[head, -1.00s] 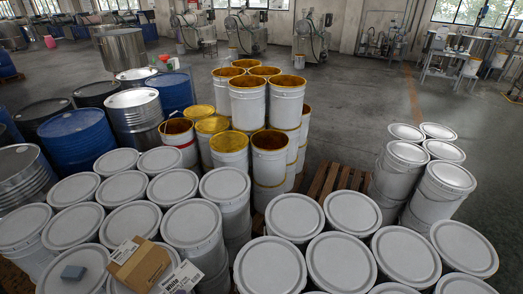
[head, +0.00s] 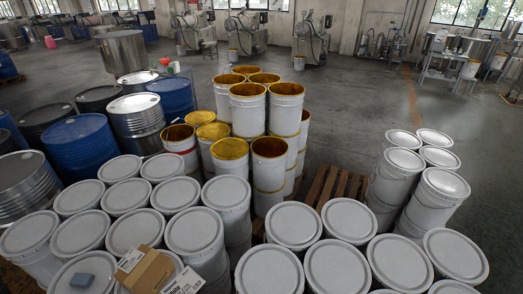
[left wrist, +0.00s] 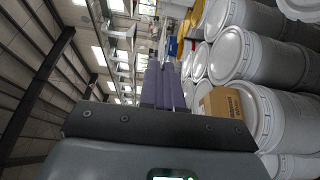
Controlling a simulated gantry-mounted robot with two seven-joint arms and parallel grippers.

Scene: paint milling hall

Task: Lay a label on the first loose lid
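White lids cover a close group of pails; one lid (head: 194,231) is near the bottom centre in the head view. A cardboard box (head: 153,270) stands on the front lids, with a white printed label (head: 130,259) at its left end. Another white printed sheet (head: 185,281) is at its right, partly cut off by the frame edge. Which lid is the first loose one, I cannot tell. My left gripper (left wrist: 162,84) shows in the left wrist view, its fingers close together with nothing visible between them. The box (left wrist: 222,103) is to their right there. My right gripper is not in view.
Yellow-rimmed open pails (head: 269,147) are stacked behind the lidded ones. Steel and blue drums (head: 80,146) stand at the left. More lidded pails (head: 401,161) stand at the right. Bare floor lies beyond.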

